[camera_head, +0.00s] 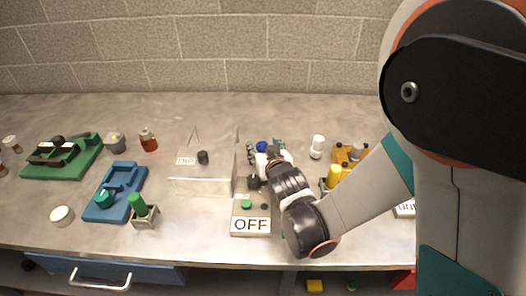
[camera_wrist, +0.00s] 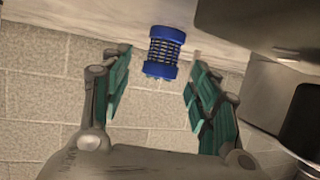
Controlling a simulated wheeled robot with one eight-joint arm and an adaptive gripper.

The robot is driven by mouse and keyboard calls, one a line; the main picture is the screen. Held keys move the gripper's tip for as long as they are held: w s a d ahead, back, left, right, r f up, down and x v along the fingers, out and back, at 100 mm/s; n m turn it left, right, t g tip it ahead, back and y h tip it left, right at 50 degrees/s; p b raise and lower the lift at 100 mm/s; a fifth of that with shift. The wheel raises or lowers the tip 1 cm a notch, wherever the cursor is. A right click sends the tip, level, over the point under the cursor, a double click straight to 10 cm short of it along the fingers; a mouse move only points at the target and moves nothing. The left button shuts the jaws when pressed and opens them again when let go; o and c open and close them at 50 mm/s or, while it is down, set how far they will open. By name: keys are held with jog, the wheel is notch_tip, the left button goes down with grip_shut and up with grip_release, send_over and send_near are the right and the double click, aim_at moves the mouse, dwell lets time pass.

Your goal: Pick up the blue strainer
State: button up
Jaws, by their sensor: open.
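The blue strainer (camera_wrist: 165,52) is a small cylinder with blue end rings and a dark mesh middle. In the wrist view it stands on the grey counter, centred between the two teal-padded fingers and apart from both. My gripper (camera_wrist: 160,85) is open and empty, with its fingers spread to either side of the strainer. In the head view only the blue top of the strainer (camera_head: 262,146) shows, between the fingers of my gripper (camera_head: 265,147). My wrist hides its lower part.
A clear box with a DIP label (camera_head: 186,161) stands left of my gripper. An OFF sign block (camera_head: 250,224) is in front. A white cylinder (camera_head: 317,146) and a yellow-black holder (camera_head: 347,157) stand to the right. The brick wall (camera_head: 200,50) is behind; the back counter is clear.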

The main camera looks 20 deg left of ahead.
jog(key=x, duration=0.3)
jog(key=shift+b, duration=0.3)
jog(key=shift+d, duration=0.1)
jog(key=c, duration=1.2)
jog(key=shift+r, duration=0.1)
